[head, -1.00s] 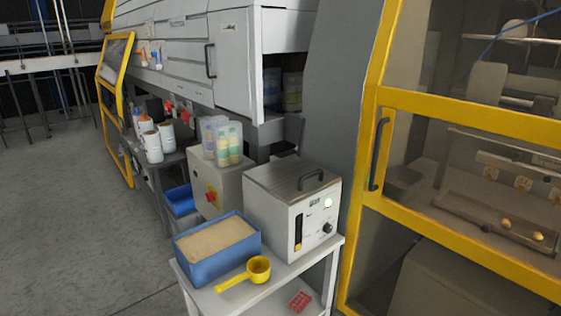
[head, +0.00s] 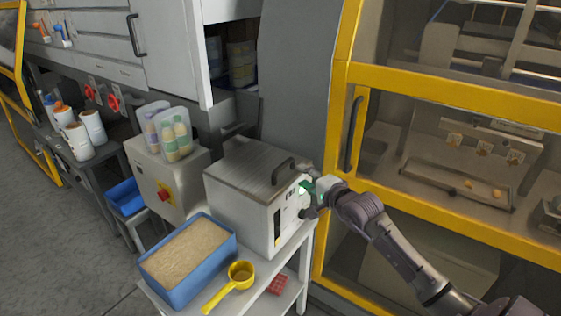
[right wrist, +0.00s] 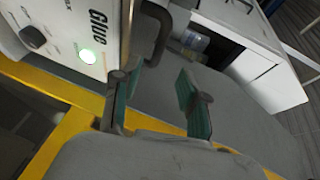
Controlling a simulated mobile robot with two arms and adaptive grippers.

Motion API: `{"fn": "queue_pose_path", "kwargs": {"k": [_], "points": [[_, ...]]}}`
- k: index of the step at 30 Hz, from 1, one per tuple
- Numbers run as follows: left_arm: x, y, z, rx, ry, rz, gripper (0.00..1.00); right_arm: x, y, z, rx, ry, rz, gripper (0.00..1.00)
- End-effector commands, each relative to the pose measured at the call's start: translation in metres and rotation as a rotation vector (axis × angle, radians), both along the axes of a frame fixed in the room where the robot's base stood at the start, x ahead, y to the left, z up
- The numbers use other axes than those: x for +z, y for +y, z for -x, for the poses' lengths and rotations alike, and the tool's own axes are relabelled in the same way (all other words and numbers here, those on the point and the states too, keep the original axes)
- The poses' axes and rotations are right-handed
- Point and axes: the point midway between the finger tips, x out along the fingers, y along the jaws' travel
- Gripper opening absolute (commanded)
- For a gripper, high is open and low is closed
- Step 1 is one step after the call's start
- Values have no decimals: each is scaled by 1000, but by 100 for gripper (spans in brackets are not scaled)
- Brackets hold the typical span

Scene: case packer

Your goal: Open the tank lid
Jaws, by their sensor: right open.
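The tank is a white box with a closed grey lid (head: 245,168) and a dark handle (head: 284,170) on top, standing on a small white cart. Its front face (head: 288,215) carries a knob and a lit green button. My right gripper (head: 306,187) is at the upper right front corner of the tank, close to the handle. In the right wrist view the right gripper (right wrist: 155,95) is open, with its teal-padded fingers apart and nothing between them. The tank's front (right wrist: 80,40), marked "Glue", is at the upper left there, with the handle (right wrist: 158,30) just beyond the fingertips. My left gripper is out of view.
A blue bin of tan granules (head: 190,255) and a yellow scoop (head: 238,275) sit on the cart before the tank. A red item (head: 277,284) lies on the lower shelf. A yellow-framed machine door (head: 345,150) stands close on the right.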

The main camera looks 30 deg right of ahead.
Motion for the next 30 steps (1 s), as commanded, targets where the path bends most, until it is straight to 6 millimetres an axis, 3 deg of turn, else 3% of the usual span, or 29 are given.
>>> {"fn": "queue_pose_path", "kwargs": {"k": [6,15,29,30], "points": [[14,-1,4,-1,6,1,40,-5,-1,-48,-1,-1,-6,43],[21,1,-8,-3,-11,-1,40,-16,0,-94,0,-1,-5,43],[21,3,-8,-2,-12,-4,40,-20,0,-105,0,0,-5,43],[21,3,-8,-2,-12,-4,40,-20,0,-105,1,0,-5,40]]}}
